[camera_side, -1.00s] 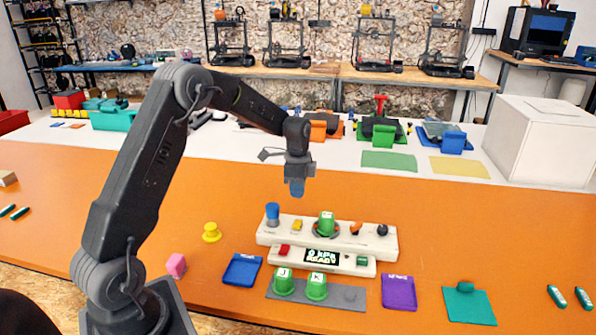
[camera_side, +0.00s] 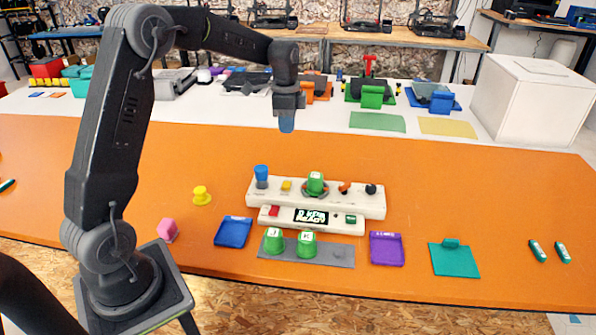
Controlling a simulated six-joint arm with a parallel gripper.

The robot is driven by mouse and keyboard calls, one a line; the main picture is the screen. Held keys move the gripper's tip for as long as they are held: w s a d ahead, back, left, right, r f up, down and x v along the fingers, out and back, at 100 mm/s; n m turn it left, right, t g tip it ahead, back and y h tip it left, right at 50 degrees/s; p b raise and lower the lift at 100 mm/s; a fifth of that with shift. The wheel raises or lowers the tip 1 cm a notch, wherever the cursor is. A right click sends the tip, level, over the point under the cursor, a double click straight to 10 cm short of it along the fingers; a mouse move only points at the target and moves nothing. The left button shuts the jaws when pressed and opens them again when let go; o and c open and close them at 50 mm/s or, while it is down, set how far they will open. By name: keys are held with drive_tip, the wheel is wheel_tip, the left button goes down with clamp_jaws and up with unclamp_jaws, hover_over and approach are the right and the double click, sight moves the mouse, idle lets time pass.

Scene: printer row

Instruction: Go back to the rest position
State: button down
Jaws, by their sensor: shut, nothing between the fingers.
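My gripper (camera_side: 287,122) points straight down, high above the back part of the orange table (camera_side: 430,185). Its blue-tipped fingers are shut with nothing held. Below it, apart from it, stands the white console (camera_side: 335,203) with a blue knob, a yellow button, a green piece (camera_side: 316,184) in a round seat, an orange lever and a dark knob. A lower white unit (camera_side: 349,229) in front carries a small lit display (camera_side: 311,216).
Two green cups (camera_side: 274,241) stand on a grey strip (camera_side: 341,254). Blue (camera_side: 233,231), purple (camera_side: 387,248) and green (camera_side: 455,261) trays lie nearby. A yellow piece (camera_side: 201,195) and a pink block (camera_side: 167,230) sit left. A white box (camera_side: 530,103) stands back right. The table's right side is mostly clear.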

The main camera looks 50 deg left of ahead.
drive_tip(key=s+d+r+n+t, duration=0.35)
drive_tip(key=s+d+r, duration=0.55)
drive_tip(key=s+d, duration=0.3)
drive_tip(key=s+d+n+t, duration=0.1)
drive_tip(key=s+d+n, duration=0.1)
drive_tip(key=s, duration=0.4)
drive_tip(key=s+d+f+n+t, duration=0.1)
drive_tip(key=s+d+n, duration=0.2)
drive_tip(key=s, duration=0.4)
drive_tip(key=shift+s+d+f, duration=0.2)
drive_tip(key=shift+s+d, duration=0.05)
drive_tip(key=shift+d, duration=0.5)
